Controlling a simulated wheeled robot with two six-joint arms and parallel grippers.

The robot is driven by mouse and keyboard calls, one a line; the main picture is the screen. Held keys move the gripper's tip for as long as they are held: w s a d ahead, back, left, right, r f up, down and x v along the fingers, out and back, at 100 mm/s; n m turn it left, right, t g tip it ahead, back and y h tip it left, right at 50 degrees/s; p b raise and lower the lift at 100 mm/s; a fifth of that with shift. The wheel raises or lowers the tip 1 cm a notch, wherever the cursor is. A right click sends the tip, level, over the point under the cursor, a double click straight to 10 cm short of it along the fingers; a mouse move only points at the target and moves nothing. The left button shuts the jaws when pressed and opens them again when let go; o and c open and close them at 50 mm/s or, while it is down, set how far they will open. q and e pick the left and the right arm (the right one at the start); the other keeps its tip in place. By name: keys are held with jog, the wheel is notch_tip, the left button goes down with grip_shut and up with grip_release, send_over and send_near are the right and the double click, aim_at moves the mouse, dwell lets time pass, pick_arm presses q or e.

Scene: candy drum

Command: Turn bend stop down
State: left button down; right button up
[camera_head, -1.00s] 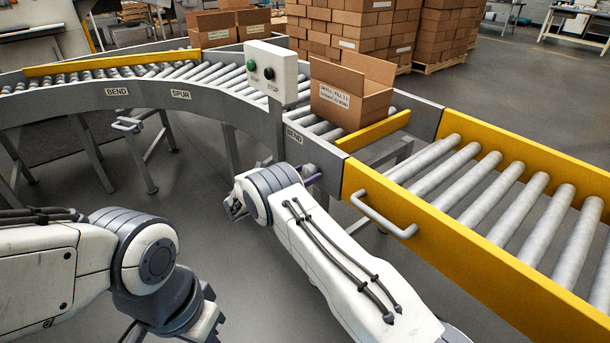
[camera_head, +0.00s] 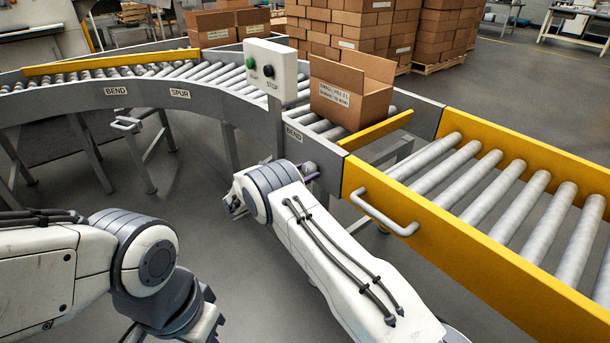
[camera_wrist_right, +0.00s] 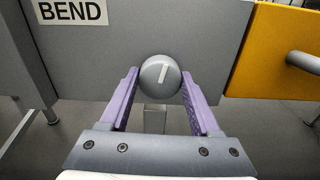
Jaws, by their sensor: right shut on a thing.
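A round grey knob (camera_wrist_right: 160,75) with a white pointer mark sits on the conveyor's side rail, right of a BEND label (camera_wrist_right: 72,11). The mark leans slightly right of upright. My right gripper (camera_wrist_right: 158,84) is shut on the knob, one purple finger on each side. In the head view, the wrist hides most of this gripper, below the BEND label (camera_head: 293,134). A yellow stop bar (camera_head: 376,130) crosses the rollers just in front of an open cardboard box (camera_head: 345,104).
A control box (camera_head: 270,67) with a green button and a black STOP button stands on a post above the rail. A yellow-sided roller section (camera_head: 470,240) with a handle (camera_head: 384,214) lies to the right. Stacked cartons (camera_head: 350,30) stand behind.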

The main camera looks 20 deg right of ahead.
jog(key=m+b, duration=0.2)
jog(key=m, duration=0.2)
jog(key=shift+a+f+m, duration=0.1)
jog(key=shift+f+m, duration=0.05)
jog(key=shift+m, duration=0.15)
jog(key=shift+m+b, duration=3.7)
jog(key=shift+m, duration=1.6)
jog(key=o, duration=1.4)
jog(key=p+v, duration=0.2)
jog(key=v, duration=0.8)
jog(key=shift+s+a, duration=0.1)
jog(key=shift+a, duration=0.15)
